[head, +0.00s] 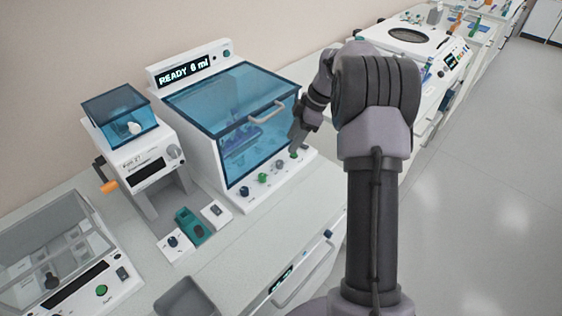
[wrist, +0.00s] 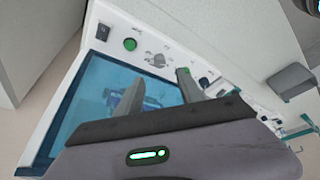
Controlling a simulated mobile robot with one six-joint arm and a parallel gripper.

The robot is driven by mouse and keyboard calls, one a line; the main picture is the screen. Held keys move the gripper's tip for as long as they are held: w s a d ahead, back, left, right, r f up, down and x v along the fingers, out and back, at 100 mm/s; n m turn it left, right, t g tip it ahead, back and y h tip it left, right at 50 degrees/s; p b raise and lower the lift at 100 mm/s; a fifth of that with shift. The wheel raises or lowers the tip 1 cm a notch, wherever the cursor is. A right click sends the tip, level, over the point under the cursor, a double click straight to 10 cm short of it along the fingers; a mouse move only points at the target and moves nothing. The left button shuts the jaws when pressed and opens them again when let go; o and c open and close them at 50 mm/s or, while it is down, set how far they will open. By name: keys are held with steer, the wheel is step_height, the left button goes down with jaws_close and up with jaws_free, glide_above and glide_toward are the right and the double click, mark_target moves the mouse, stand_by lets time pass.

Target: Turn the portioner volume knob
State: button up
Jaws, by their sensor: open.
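The portioner is the white machine (head: 212,158) with a blue clear lid and a display reading "READY 6 ml". A grey knob (head: 279,165) sits on its front panel between two green buttons; it also shows in the wrist view (wrist: 155,60). I cannot read its label, so I cannot tell for sure that it is the volume knob. My gripper (head: 296,137) is at the right end of the panel. In the wrist view my open, empty fingers (wrist: 160,77) point toward the panel, with the grey knob just beyond and between their tips. Touch cannot be seen.
A smaller device with an orange handle (head: 109,187) stands left. A grey tray (head: 185,298) sits at the front.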

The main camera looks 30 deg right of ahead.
mark_target(280, 162)
steer(key=b+x, duration=0.2)
steer(key=x, duration=0.7)
steer(key=shift+a+f, duration=0.1)
steer(key=shift+f, duration=0.1)
jaws_close()
